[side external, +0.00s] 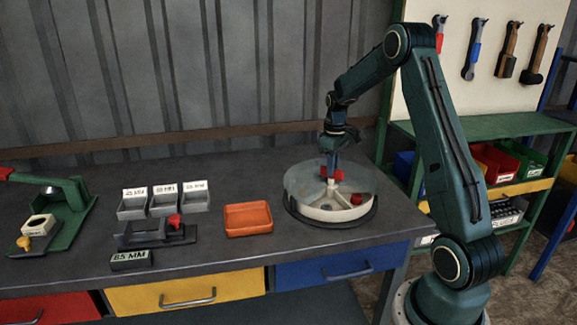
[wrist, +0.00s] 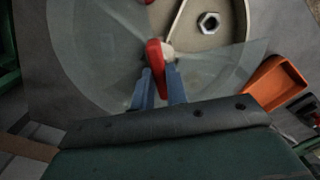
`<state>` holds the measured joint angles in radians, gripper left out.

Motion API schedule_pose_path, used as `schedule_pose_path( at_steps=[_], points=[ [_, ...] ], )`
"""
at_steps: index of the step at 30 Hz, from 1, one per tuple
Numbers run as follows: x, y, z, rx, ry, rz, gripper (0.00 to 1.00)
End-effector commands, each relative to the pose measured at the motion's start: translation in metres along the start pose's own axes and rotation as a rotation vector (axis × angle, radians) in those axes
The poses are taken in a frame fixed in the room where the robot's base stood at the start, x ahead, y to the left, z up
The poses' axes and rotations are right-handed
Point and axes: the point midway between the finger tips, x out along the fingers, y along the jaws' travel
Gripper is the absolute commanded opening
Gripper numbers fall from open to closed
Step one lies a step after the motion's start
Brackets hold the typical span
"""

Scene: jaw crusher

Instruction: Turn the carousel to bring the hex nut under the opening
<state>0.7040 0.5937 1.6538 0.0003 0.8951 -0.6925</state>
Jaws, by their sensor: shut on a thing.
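The carousel (side external: 322,212) is a round pale dish with dividers under a clear, partly cut-away cover (side external: 303,180). My gripper (side external: 331,170) points down at its middle, shut on the red handle (wrist: 154,54) at the hub. In the wrist view the blue fingers (wrist: 160,88) stand either side of the handle. The silver hex nut (wrist: 209,22) lies flat in a compartment right of a divider, where no cover shows over it, so it appears to be within the opening. I cannot make out the nut in the side view.
An orange tray (side external: 248,218) stands left of the carousel, with several grey labelled bins (side external: 164,200) and a red-knobbed fixture (side external: 155,234) beyond. A green jaw device (side external: 68,205) is at far left. A dark red piece (side external: 357,199) sits in another compartment.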

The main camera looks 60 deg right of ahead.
Motion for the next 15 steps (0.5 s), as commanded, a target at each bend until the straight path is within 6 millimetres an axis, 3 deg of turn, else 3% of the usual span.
schedule_pose_path(
  at_steps=[15],
  points=[
    [-0.0019, 0.0004, -0.0013, -0.26, 0.005, 0.004, 0.0]
  ],
)
